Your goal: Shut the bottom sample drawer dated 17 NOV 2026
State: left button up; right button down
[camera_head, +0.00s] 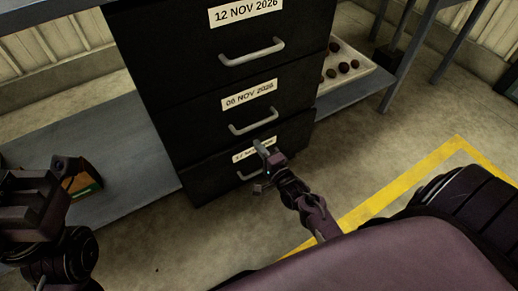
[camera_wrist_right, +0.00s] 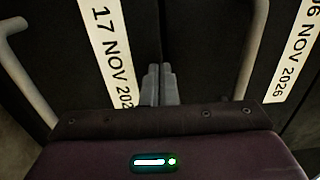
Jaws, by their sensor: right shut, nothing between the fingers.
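The bottom drawer (camera_head: 208,186) is the lowest of the dark cabinet's drawers in the head view, with a grey bar handle and a pale label partly covered by my right gripper (camera_head: 261,149). In the right wrist view its label reads 17 NOV (camera_wrist_right: 108,50), with the last digits cut off. My right gripper is shut and empty; its fingertips (camera_wrist_right: 160,78) point at the drawer front beside the label, near the seam with the drawer above. I cannot tell whether they touch it, or whether it stands slightly out. My left gripper (camera_head: 38,205) is at the left edge, its fingers unclear.
Above are the 06 NOV 2026 drawer (camera_head: 220,112) and the 12 NOV 2026 drawer (camera_head: 195,45), each with a handle. A low grey shelf (camera_head: 125,130) runs left, holding a small dark box (camera_head: 76,175). Floor in front is clear.

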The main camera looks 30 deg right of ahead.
jog(key=shift+w, duration=0.2)
jog(key=shift+w+r, duration=0.25)
jog(key=shift+w, duration=1)
